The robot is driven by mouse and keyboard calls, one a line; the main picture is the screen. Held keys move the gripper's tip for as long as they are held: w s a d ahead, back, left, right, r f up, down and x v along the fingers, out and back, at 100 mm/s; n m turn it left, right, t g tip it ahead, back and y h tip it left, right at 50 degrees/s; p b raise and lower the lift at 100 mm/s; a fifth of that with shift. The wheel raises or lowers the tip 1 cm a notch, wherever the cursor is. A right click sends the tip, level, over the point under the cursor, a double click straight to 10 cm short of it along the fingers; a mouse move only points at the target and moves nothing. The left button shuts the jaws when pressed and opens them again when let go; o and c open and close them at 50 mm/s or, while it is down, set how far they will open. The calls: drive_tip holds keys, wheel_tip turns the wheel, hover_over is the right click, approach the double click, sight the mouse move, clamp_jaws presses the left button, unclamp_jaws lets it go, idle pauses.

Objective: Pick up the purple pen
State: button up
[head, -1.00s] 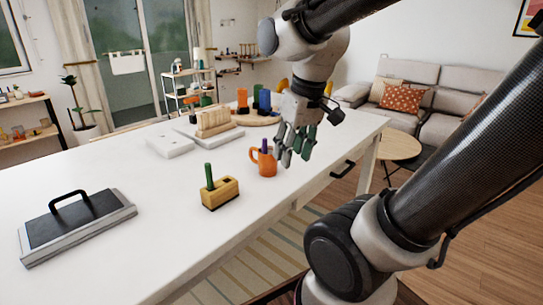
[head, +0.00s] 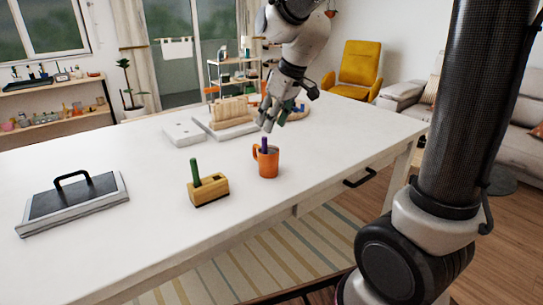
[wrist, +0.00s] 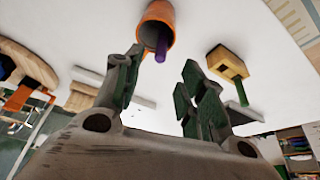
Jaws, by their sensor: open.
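The purple pen (head: 264,144) stands in an orange mug (head: 267,164) on the white table, its upper end showing above the rim. Its lower part is hidden inside the mug. My gripper (head: 268,122) is open and empty, just above and behind the mug in the head view. In the wrist view the pen (wrist: 161,46) sticks out of the mug (wrist: 157,18) beyond the gap between my open fingers (wrist: 160,85). The fingers look apart from the pen.
A yellow wooden block (head: 209,191) with a green pen (head: 195,172) stands left of the mug. A black-handled grey press (head: 73,200) lies farther left. White boards and a wooden rack (head: 229,113) stand behind. The front table stretch is clear.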

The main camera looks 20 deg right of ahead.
sight(265, 137)
drive_tip(key=x, duration=0.7)
drive_tip(key=shift+w+a+f, duration=0.1)
drive_tip(key=shift+f, duration=0.3)
clamp_jaws()
